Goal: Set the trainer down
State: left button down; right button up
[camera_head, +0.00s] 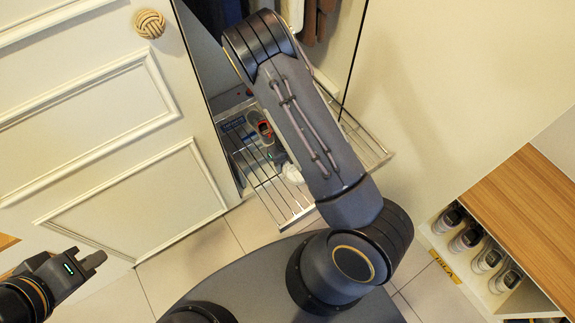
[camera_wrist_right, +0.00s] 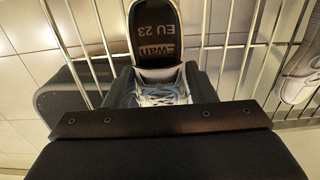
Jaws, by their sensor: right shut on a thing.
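The trainer (camera_wrist_right: 160,88) has pale laces and a dark insole lettered "Ewan EU 23" in the right wrist view. My right gripper (camera_wrist_right: 158,92) is shut on it, a finger at each side. The wire rack (camera_wrist_right: 225,50) shows around and beyond the trainer; I cannot tell whether they touch. In the head view, my right arm hides much of the rack (camera_head: 283,213) and most of the gripper. My left gripper (camera_head: 98,260) is at the lower left, near the white door, away from the rack. Its finger opening is unclear.
Another pale shoe (camera_wrist_right: 298,80) is at the right of the wrist view. A white door (camera_head: 100,120) with a knotted knob (camera_head: 148,23) stands left of the rack. A wood-topped cubby unit (camera_head: 525,205) holding several shoes is at the right. Tiled floor (camera_head: 215,250) shows between.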

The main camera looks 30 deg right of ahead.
notch_tip(320, 180, down, 2)
jog(key=shift+f, duration=0.2)
jog(key=shift+r, duration=0.1)
jog(key=o, duration=0.6)
jog(key=shift+b, duration=0.3)
jog(key=shift+c, duration=0.2)
jog(key=o, duration=0.4)
jog(key=shift+o, duration=0.2)
